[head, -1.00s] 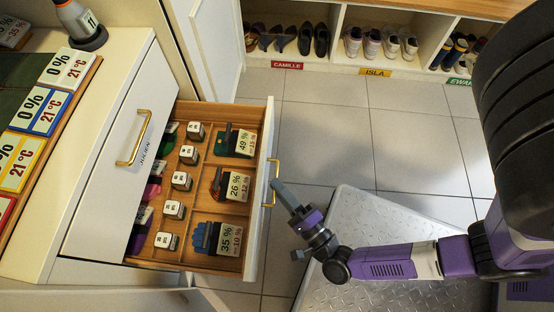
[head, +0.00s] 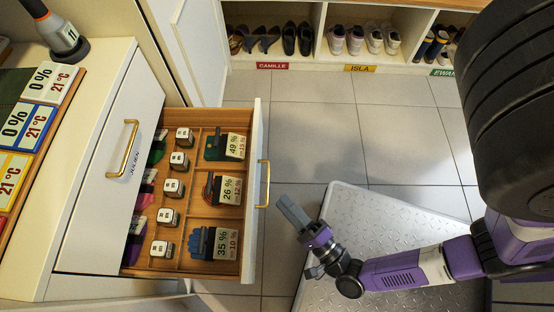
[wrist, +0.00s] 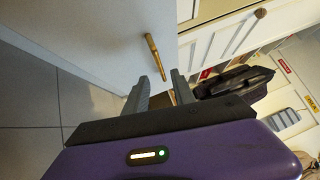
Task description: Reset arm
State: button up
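My gripper (head: 287,203) is in the air to the right of the open drawer (head: 255,225), at the end of my purple arm. A gap shows between its fingers and the drawer's brass handle (head: 263,184). In the wrist view the two grey fingers of my gripper (wrist: 158,84) stand apart with nothing held between them.
The pulled-out drawer holds several small white-labelled boxes (head: 173,187) and cards with percentages. A cabinet (head: 70,225) stands at left. Shoe cubbies (head: 322,40) line the back. A metal tread-plate platform (head: 385,215) lies below my arm. Tiled floor (head: 315,130) is clear between.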

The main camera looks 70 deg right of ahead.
jog(key=shift+v, duration=0.95)
